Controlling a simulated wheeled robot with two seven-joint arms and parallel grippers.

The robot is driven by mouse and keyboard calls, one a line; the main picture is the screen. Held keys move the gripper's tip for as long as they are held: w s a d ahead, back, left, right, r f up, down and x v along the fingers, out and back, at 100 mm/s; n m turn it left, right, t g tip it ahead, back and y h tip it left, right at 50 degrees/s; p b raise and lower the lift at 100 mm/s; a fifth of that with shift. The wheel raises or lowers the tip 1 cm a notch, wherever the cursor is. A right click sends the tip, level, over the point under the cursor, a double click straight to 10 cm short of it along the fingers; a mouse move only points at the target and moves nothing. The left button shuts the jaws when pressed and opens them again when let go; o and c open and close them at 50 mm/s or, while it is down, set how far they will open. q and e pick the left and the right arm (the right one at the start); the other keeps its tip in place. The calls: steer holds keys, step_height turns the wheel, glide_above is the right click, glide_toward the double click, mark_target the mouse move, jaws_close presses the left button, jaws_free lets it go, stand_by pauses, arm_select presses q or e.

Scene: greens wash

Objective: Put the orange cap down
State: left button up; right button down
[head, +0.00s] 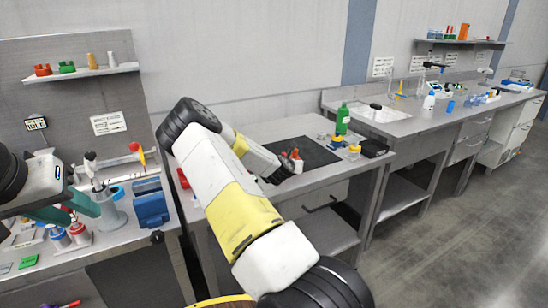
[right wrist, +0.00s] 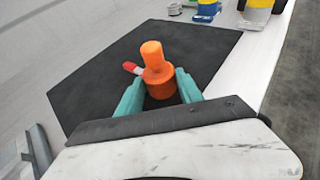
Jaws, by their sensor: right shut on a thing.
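The orange cap (right wrist: 158,80), a wide round base with a narrower knob on top, is between the teal fingers of my right gripper (right wrist: 160,92) in the right wrist view. The gripper is shut on its base. The cap is over the black mat (right wrist: 85,85); I cannot tell whether it touches it. In the head view the cap (head: 295,154) shows small beside my right gripper's dark end, above the mat (head: 315,152). My left gripper (head: 62,210) is at the left over the other bench, its two teal fingers apart, with nothing visible held.
A red-and-white object (right wrist: 132,68) lies on the mat just behind the cap. A green bottle (head: 342,119), yellow-topped items (head: 354,150) and a black box (head: 374,147) stand at the mat's right. The mat's left part is clear. A blue holder (head: 150,205) stands on the left bench.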

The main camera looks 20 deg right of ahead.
steer(key=shift+d+f, duration=0.15)
steer(key=c, duration=0.8)
jaws_free()
steer(key=shift+s, duration=0.1)
steer(key=shift+o, duration=0.2)
